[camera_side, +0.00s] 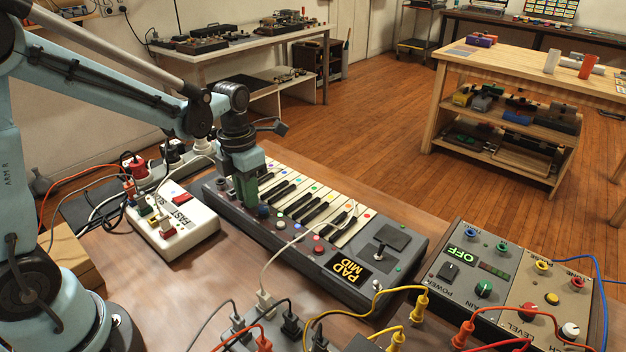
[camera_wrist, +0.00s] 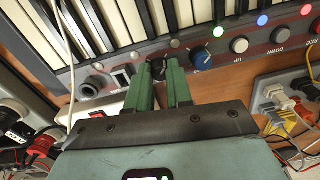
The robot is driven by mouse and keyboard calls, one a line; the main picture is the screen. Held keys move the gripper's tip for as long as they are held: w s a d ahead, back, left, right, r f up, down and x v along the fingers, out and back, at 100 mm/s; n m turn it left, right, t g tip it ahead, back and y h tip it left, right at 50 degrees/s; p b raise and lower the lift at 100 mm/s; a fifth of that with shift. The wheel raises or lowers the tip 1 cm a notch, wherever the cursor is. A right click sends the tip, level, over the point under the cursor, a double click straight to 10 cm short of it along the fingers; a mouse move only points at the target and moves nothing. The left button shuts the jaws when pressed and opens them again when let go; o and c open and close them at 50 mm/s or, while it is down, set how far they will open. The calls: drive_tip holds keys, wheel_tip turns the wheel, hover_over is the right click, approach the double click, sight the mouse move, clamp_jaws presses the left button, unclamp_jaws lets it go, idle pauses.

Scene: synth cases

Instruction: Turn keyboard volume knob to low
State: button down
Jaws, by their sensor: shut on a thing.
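The grey keyboard (camera_side: 408,262) lies across the middle of the table, with white and black keys and a small display (camera_side: 352,271) reading "PAD MID". My gripper (camera_side: 243,200) points down at the left end of its front panel. In the wrist view my two green fingers (camera_wrist: 160,72) are closed around a small dark knob (camera_wrist: 158,67), its sides mostly hidden by them. A blue knob (camera_wrist: 202,59) sits just right of the fingers, apart from them; it also shows in the side view (camera_side: 263,211). Knob pointers and the gripped knob's label cannot be read.
A white box (camera_side: 172,238) labelled "FAST" stands left of the keyboard, with cables. A module with an "OFF" display (camera_side: 463,254) stands to the right. Yellow, red and grey cables cross the front. A white cable (camera_side: 300,238) arches over the keyboard.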

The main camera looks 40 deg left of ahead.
idle(0.3)
drive_tip(key=c, duration=1)
unclamp_jaws()
drive_tip(key=r, duration=1.2)
drive_tip(key=shift+a, duration=0.2)
